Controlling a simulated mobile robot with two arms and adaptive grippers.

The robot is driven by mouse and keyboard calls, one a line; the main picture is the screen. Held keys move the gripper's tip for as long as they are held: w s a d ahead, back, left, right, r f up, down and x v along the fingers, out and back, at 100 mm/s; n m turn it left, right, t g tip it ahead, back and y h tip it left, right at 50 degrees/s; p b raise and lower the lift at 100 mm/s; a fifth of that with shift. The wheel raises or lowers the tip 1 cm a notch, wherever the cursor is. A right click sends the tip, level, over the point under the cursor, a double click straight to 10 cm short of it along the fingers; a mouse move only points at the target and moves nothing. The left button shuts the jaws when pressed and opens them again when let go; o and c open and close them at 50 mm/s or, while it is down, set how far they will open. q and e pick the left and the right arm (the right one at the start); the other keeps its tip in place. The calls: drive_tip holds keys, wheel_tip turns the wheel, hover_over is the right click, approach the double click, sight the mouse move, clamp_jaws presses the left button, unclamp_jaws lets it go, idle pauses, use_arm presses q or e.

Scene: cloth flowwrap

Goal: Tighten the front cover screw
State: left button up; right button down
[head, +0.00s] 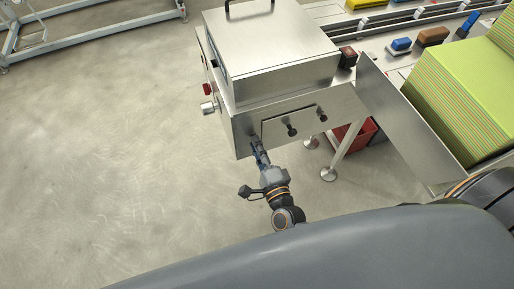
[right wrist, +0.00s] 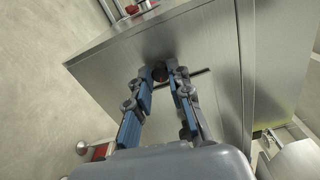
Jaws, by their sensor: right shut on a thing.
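A steel machine box (head: 285,75) stands with its front face toward me, and a front cover plate (head: 275,131) is on that face. Two dark knob-headed screws (head: 292,131) show on the front in the head view. My right gripper (head: 256,146) is at the left part of the front face, left of those knobs. In the right wrist view its fingertips (right wrist: 160,78) are closed around a dark round screw head (right wrist: 160,73) against the steel face. The gripper mostly hides this screw in the head view. My left gripper is not in view.
A red knob (head: 208,89) and a silver round fitting (head: 208,107) stick out of the box's left side. A red bin (head: 357,135) sits below at the right. A conveyor tray with a green striped stack (head: 455,95) stands to the right.

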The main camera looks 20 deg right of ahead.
drive_tip(key=m+b, duration=0.2)
drive_tip(key=m, duration=0.4)
idle(0.5)
drive_tip(key=c, duration=1.2)
unclamp_jaws()
drive_tip(key=s, duration=1.2)
drive_tip(key=shift+d, duration=0.25)
